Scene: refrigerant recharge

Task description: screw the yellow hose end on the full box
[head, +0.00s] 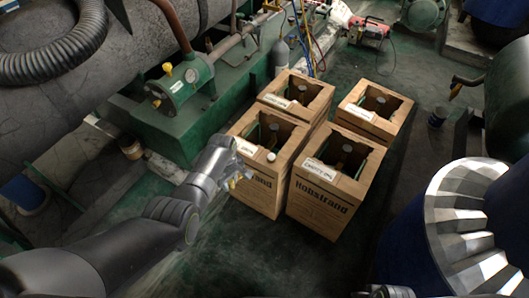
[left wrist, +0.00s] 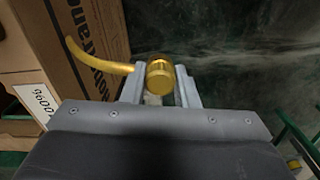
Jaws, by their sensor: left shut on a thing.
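Several open-topped cardboard boxes stand together on the floor: front left (head: 250,188), front right (head: 318,208), back left (head: 322,112) and back right (head: 388,128). Valve tops show inside them. Their labels are too small to tell surely which box is full. My left gripper (head: 240,177) is beside the front-left box, at its left side. In the left wrist view it is shut on the yellow hose end (left wrist: 160,76), a brass-coloured fitting with a short curved yellow hose (left wrist: 95,58). The fitting is outside the box. My right gripper (head: 385,291) barely shows at the bottom edge.
Green machinery with a gauge (head: 183,82) stands at the back left. Coloured hoses (head: 303,38) hang by a grey cylinder (head: 279,57). A red device (head: 369,31) is behind. A large blue and metal part (head: 465,225) fills the right. Floor in front of the boxes is clear.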

